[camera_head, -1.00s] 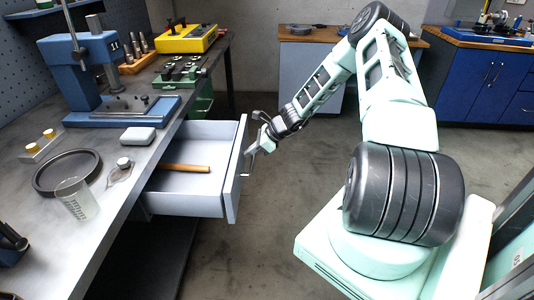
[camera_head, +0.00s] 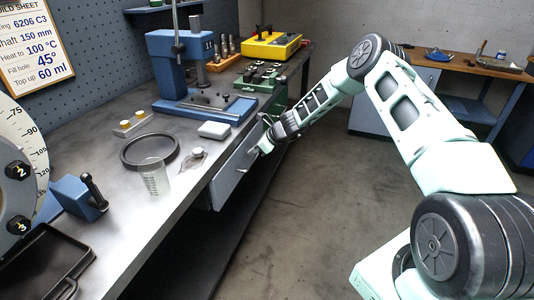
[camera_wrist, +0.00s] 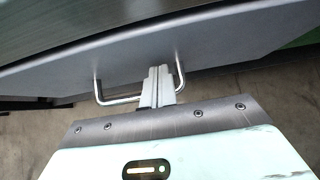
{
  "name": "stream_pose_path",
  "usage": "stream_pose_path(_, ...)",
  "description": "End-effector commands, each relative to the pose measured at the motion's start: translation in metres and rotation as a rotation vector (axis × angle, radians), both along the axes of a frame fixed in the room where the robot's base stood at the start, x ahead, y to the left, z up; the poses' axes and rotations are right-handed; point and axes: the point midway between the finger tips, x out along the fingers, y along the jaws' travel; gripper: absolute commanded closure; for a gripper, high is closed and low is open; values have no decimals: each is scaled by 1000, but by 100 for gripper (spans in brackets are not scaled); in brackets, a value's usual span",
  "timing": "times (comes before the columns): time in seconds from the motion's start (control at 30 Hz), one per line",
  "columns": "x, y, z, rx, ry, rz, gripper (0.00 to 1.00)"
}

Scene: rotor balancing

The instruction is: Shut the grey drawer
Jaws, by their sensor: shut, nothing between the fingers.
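The grey drawer (camera_head: 232,177) sits under the bench top, and its front is at or very near the bench's edge. No inside of it shows, and whether it is fully flush I cannot tell. Its front also fills the upper part of the wrist view (camera_wrist: 220,50), with a bent metal handle (camera_wrist: 113,101). My gripper (camera_head: 246,168) is at the drawer front. In the wrist view my gripper (camera_wrist: 158,70) has its fingers together, between the handle's two legs and close to the front. Nothing is held. Contact with the front cannot be made out.
The bench top (camera_head: 150,225) holds a black ring (camera_head: 128,160), a clear beaker (camera_head: 154,180), a white box (camera_head: 214,130), a blue press (camera_head: 180,65) and a black tray (camera_head: 45,262). The concrete floor (camera_head: 310,210) beside the bench is open.

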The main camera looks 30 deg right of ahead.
Motion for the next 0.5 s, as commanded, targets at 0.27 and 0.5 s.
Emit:
stream_pose_path(0.27, 12, 10, 0, -1, -1, 0, 100)
stream_pose_path(0.5, 14, 14, 1, 4, -3, 2, 100)
